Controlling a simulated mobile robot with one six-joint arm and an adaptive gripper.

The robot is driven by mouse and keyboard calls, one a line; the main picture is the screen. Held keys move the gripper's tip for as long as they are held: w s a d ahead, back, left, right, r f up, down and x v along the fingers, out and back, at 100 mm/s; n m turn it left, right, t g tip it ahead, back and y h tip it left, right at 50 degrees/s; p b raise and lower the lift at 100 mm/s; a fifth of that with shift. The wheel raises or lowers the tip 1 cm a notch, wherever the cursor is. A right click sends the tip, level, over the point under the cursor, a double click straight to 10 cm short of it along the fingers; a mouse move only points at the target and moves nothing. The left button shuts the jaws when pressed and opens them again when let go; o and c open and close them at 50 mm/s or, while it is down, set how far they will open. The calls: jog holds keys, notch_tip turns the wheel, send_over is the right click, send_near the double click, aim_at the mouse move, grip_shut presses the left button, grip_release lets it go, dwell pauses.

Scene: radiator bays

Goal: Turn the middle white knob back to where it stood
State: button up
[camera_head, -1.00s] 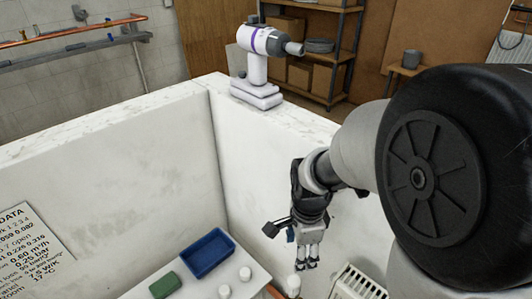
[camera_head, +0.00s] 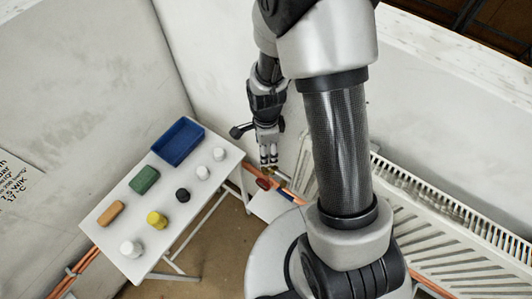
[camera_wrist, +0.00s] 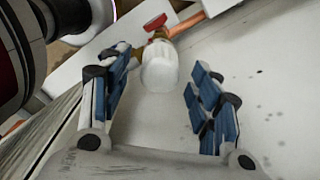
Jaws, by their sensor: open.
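A white knob (camera_wrist: 160,68) sits on a brass valve fitting beside a copper pipe in the wrist view. My gripper (camera_wrist: 158,88) is open, with its blue-padded fingers on either side of the knob. In the head view my gripper (camera_head: 268,163) hangs close to the wall, above a red handle (camera_head: 263,183). The knob cannot be made out there. The red handle (camera_wrist: 155,22) also shows just beyond the knob in the wrist view. I cannot tell whether this is the middle knob, nor its turn angle.
A white table (camera_head: 135,215) stands left, holding a blue tray (camera_head: 179,143), a green block (camera_head: 144,180), an orange block (camera_head: 111,213) and several white, black and yellow knobs. A radiator (camera_head: 440,215) stands right. Copper pipe (camera_head: 291,190) runs low along the wall.

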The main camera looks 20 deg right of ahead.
jog(key=shift+f, duration=1.45)
jog(key=c, duration=1)
jog(key=shift+c, duration=0.2)
jog(key=shift+n, duration=0.3)
